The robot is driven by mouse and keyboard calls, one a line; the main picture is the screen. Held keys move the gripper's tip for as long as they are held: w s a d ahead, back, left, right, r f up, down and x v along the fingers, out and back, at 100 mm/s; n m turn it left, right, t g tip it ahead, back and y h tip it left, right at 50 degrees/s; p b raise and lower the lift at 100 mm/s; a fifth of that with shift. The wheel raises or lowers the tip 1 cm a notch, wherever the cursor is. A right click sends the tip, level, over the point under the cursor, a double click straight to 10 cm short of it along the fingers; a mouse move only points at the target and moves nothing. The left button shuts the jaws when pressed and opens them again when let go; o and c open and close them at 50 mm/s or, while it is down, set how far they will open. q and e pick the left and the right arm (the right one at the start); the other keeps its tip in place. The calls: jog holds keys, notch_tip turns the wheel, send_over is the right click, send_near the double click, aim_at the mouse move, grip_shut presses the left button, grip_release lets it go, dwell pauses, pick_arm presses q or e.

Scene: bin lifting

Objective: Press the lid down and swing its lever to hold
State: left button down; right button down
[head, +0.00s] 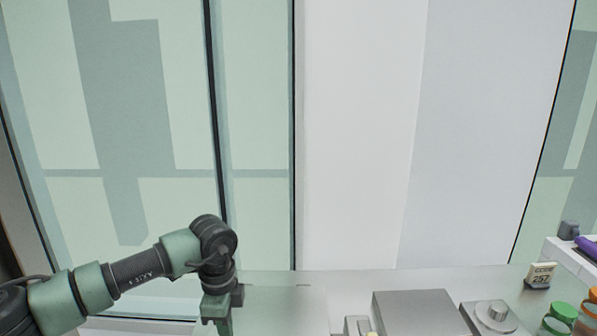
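My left arm comes in from the left, and my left gripper (215,316) points down at the bottom edge of the head view, over the near part of the work surface. Its fingertips are cut off or hidden, so I cannot tell whether it is open or holds anything. No lid or lever shows that I can clearly make out. My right gripper is not in view.
A flat grey box (418,313) and a silver device with a round knob (491,316) stand on the pale counter (340,287).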

pick_arm(q)
jog(key=shift+f+b, duration=0.9)
jog(key=shift+f, duration=0.5)
jog(key=shift+s+f, duration=0.1)
